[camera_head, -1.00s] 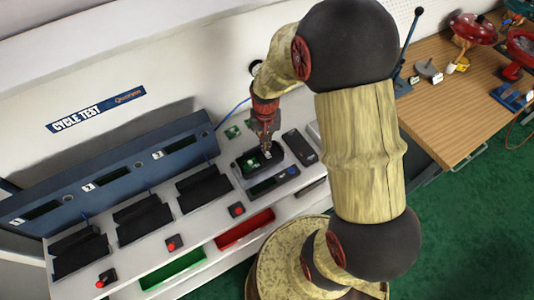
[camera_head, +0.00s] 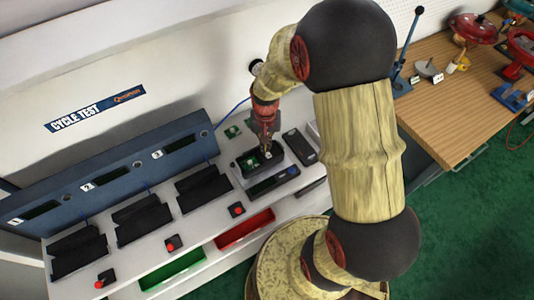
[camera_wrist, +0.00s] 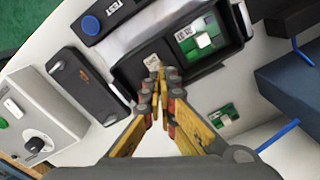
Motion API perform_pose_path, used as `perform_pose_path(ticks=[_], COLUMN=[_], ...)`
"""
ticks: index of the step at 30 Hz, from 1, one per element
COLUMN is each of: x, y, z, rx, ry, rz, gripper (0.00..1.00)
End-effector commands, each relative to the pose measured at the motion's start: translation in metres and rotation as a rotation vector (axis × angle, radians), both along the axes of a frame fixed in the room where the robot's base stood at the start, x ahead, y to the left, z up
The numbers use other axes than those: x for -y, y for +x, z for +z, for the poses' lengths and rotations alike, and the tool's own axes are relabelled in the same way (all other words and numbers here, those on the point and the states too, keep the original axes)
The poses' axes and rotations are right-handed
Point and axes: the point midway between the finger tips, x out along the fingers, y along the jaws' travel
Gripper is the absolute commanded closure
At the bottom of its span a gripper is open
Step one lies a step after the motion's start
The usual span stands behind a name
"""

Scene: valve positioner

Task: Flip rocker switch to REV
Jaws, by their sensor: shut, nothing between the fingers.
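My gripper (camera_wrist: 160,78) is shut, with its fingertips together over the black fixture (camera_wrist: 128,76) on the bench. The tips are at a small whitish piece with dark print (camera_wrist: 152,62), which may be the rocker switch. I cannot read its marking or tell which way it is tipped, or whether the tips touch it. Beside it, in the fixture, is a green board (camera_wrist: 188,46) with a pale square part. In the head view my gripper (camera_head: 267,150) points down into the same fixture (camera_head: 238,172).
A dark unit with a blue button and "TEST" lettering (camera_wrist: 112,12) adjoins the fixture. A black handheld case (camera_wrist: 88,84) and a white box with a knob (camera_wrist: 38,122) are nearby. A loose green board (camera_wrist: 224,116) and blue cable (camera_wrist: 278,136) lie on the bench.

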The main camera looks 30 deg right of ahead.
Motion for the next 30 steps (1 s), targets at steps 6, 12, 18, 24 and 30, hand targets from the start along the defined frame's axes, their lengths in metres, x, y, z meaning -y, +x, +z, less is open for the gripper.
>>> perform_pose_path(ticks=[6,12,18,24,30], x=[0.000,0.000,0.000,0.000,0.000], y=[0.000,0.000,0.000,0.000,0.000], z=[-0.004,0.001,0.016,0.031,0.045], rx=[0.000,-0.001,-0.001,0.000,0.000], ry=[0.000,0.000,0.001,0.000,0.000], rz=[0.000,0.000,0.000,0.000,0.000], gripper=[1.00,1.00,1.00,1.00,1.00])
